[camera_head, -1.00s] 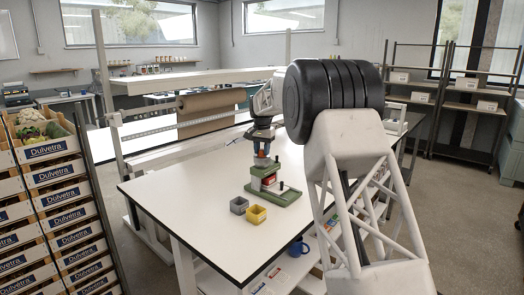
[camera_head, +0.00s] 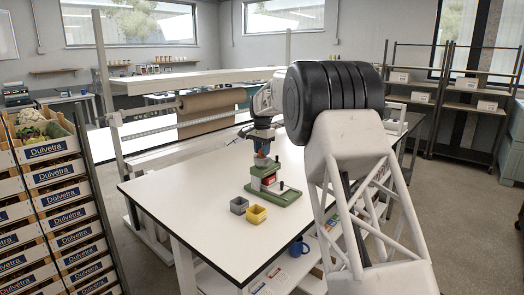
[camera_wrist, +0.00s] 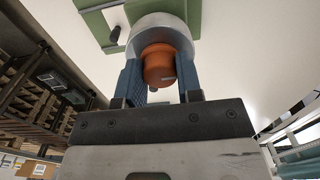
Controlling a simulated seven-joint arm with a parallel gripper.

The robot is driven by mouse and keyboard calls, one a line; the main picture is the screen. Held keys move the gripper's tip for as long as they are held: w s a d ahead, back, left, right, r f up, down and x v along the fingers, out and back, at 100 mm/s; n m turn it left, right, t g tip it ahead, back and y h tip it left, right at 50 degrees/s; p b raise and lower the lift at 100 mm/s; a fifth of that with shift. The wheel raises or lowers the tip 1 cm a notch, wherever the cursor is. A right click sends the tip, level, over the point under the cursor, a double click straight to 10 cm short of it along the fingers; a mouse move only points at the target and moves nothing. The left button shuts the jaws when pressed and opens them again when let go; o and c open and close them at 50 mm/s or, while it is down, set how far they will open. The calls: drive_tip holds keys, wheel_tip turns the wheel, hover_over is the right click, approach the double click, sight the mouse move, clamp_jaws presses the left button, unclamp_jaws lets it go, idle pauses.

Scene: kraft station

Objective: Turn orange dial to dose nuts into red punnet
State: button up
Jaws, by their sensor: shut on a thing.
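The orange dial (camera_wrist: 160,66) sits in a pale round collar on the green dispenser (camera_head: 286,196) in the wrist view. My gripper (camera_wrist: 161,78) has its two blue fingers on either side of the dial and is shut on it. In the head view my gripper (camera_head: 262,150) is at the top of the dispenser, and the dial shows only as a small orange patch. The red punnet (camera_head: 269,181) appears as a small red shape at the dispenser's base, partly hidden. Nuts cannot be made out.
A grey punnet (camera_head: 239,205) and a yellow punnet (camera_head: 257,214) stand on the white table (camera_head: 190,190), left of and in front of the dispenser. Much of the table to the left is clear. Stacked crates (camera_head: 60,200) stand left of the table.

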drive_tip(key=o, duration=0.9)
drive_tip(key=shift+o, duration=0.2)
drive_tip(key=shift+r, duration=0.1)
drive_tip(key=shift+r, duration=3.85)
